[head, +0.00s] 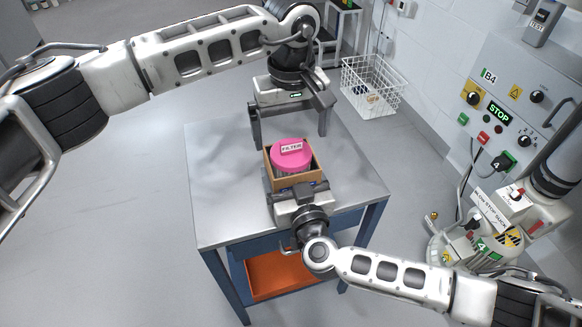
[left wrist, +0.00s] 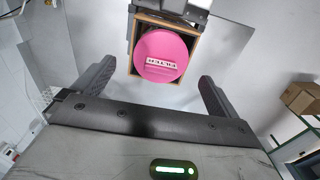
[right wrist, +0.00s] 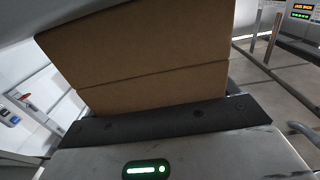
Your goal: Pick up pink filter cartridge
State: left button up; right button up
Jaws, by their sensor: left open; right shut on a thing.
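The pink filter cartridge (head: 291,152) has a round pink top with a white FILTER label and sits inside an open cardboard box (head: 297,181) on the metal table. My left gripper (head: 292,136) is open and empty, its two fingers pointing down just behind the box. In the left wrist view the cartridge (left wrist: 161,56) lies ahead, between and beyond the open fingers (left wrist: 158,88). My right gripper (head: 298,190) is shut on the front of the box. In the right wrist view the cardboard box (right wrist: 150,60) fills the space ahead and hides the fingertips.
The grey metal table (head: 222,190) is bare around the box. An orange bin (head: 277,275) sits on its lower shelf. A white wire basket (head: 371,88) stands on the floor behind. A control panel (head: 510,100) and machine stand at the right.

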aim_at(291, 141)
pick_arm(q)
notch_tip(291, 141, down, 3)
jog(key=shift+s+f, duration=0.1)
jog(key=shift+f, duration=0.1)
jog(key=shift+c, duration=0.4)
jog(key=c, duration=1.4)
jog(key=shift+r, duration=0.2)
notch_tip(291, 141, up, 18)
jog(key=shift+f, duration=0.15)
pick_arm(e)
jog(key=o, duration=1)
jog(key=shift+c, duration=0.2)
